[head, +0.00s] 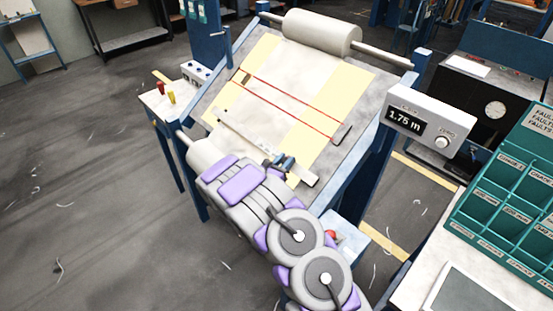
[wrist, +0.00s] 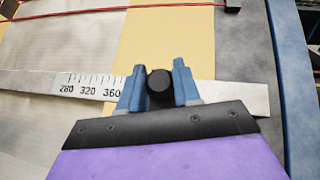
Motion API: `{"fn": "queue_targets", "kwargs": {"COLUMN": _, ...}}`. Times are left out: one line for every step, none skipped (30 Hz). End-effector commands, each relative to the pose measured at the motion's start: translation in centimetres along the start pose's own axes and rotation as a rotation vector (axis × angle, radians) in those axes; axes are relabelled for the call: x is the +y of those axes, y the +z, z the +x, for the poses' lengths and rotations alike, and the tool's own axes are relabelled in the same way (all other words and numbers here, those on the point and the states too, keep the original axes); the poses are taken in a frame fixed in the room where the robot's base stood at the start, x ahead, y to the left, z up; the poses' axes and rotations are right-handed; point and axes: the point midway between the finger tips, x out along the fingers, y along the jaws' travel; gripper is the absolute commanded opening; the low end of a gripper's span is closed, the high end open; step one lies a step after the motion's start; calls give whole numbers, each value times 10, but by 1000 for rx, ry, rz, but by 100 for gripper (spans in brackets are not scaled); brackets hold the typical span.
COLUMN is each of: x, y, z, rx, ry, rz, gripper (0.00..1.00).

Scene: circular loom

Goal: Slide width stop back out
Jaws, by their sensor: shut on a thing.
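The width stop shows as a round black knob (wrist: 160,86) on a pale metal ruler (wrist: 40,82) in the wrist view. My gripper (wrist: 159,72) has its two blue fingers on either side of the knob and is shut on it. The knob sits just right of the 360 mark; the rest of the stop is hidden behind my gripper. In the head view the ruler (head: 245,128) slants across the lower part of the sloping board, and my gripper (head: 285,162) is near its lower right end.
The board (head: 354,112) carries cream and yellow cloth with two red lines (head: 290,110) and a roller (head: 320,33) at its top. A display box (head: 430,125) reading 1.75 m stands right. Teal bins (head: 510,190) are farther right. The floor at left is mostly open.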

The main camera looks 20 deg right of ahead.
Motion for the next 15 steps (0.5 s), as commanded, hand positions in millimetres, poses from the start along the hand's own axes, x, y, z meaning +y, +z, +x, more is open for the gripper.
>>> {"fn": "queue_targets", "kwargs": {"x": -7, "y": -1, "z": 3, "rx": 1, "ry": -10, "rz": -2, "gripper": 0}}
{"fn": "queue_targets", "kwargs": {"x": -8, "y": -1, "z": 3, "rx": 1, "ry": -10, "rz": -2, "gripper": 0}}
{"fn": "queue_targets", "kwargs": {"x": -9, "y": -1, "z": 3, "rx": 1, "ry": -10, "rz": -1, "gripper": 0}}
{"fn": "queue_targets", "kwargs": {"x": -9, "y": -1, "z": 3, "rx": 1, "ry": -10, "rz": -1, "gripper": 0}}
{"fn": "queue_targets", "kwargs": {"x": -9, "y": -1, "z": 3, "rx": 1, "ry": -10, "rz": -1, "gripper": 0}}
{"fn": "queue_targets", "kwargs": {"x": -9, "y": -1, "z": 3, "rx": 1, "ry": -10, "rz": -1, "gripper": 0}}
{"fn": "queue_targets", "kwargs": {"x": -10, "y": -1, "z": 3, "rx": 2, "ry": -11, "rz": -1, "gripper": 0}}
{"fn": "queue_targets", "kwargs": {"x": -10, "y": -1, "z": 4, "rx": 2, "ry": -11, "rz": -1, "gripper": 0}}
{"fn": "queue_targets", "kwargs": {"x": -10, "y": -1, "z": 4, "rx": 2, "ry": -11, "rz": -1, "gripper": 0}}
{"fn": "queue_targets", "kwargs": {"x": -10, "y": -1, "z": 4, "rx": 2, "ry": -11, "rz": -1, "gripper": 0}}
{"fn": "queue_targets", "kwargs": {"x": -10, "y": -1, "z": 4, "rx": 3, "ry": -11, "rz": -1, "gripper": 0}}
{"fn": "queue_targets", "kwargs": {"x": -10, "y": -1, "z": 4, "rx": 3, "ry": -11, "rz": -1, "gripper": 36}}
{"fn": "queue_targets", "kwargs": {"x": -10, "y": -2, "z": 4, "rx": 3, "ry": -11, "rz": -1, "gripper": 39}}
{"fn": "queue_targets", "kwargs": {"x": -10, "y": -2, "z": 4, "rx": 3, "ry": -11, "rz": -1, "gripper": 42}}
{"fn": "queue_targets", "kwargs": {"x": -10, "y": -2, "z": 4, "rx": 4, "ry": -11, "rz": -1, "gripper": 46}}
